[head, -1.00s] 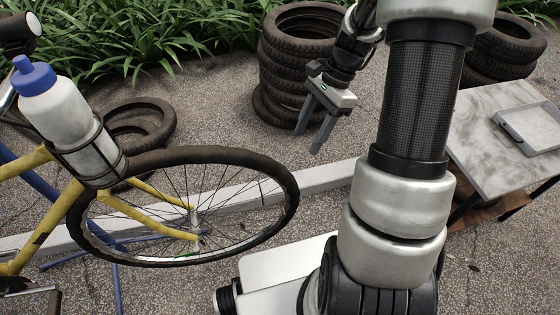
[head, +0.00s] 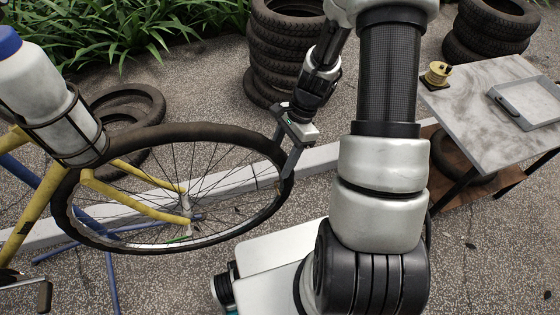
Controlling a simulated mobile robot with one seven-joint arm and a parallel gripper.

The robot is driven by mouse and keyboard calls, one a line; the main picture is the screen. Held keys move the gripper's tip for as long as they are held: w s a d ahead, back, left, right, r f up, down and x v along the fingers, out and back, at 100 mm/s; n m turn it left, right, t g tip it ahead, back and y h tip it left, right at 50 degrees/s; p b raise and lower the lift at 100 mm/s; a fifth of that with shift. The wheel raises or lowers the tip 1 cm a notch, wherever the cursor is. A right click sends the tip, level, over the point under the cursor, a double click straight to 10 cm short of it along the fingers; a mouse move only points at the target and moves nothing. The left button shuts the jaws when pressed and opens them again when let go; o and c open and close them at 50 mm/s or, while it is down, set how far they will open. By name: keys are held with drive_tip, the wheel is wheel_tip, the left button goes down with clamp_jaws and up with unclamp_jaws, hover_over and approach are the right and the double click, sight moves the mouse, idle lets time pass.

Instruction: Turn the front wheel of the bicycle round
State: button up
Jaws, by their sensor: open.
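The bicycle's front wheel (head: 190,133), with a dark tyre and thin spokes, is at left centre in the head view, held by the yellow fork (head: 135,203). My gripper (head: 284,165) is open at the wheel's right edge. One finger shows in front of or beside the tyre, and the other is partly hidden near it. I cannot tell whether either finger touches the tyre. A white bottle with a blue cap (head: 45,95) sits in a cage on the bicycle at the upper left.
A stack of tyres (head: 285,50) stands behind my gripper, and loose tyres (head: 130,100) lie behind the wheel. A pale kerb (head: 320,158) runs behind the wheel. At right is a table (head: 465,95) with a grey tray (head: 533,98) and a yellow spool (head: 438,72).

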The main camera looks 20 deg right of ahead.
drive_tip(key=shift+a+f, duration=0.15)
drive_tip(key=shift+f, duration=0.1)
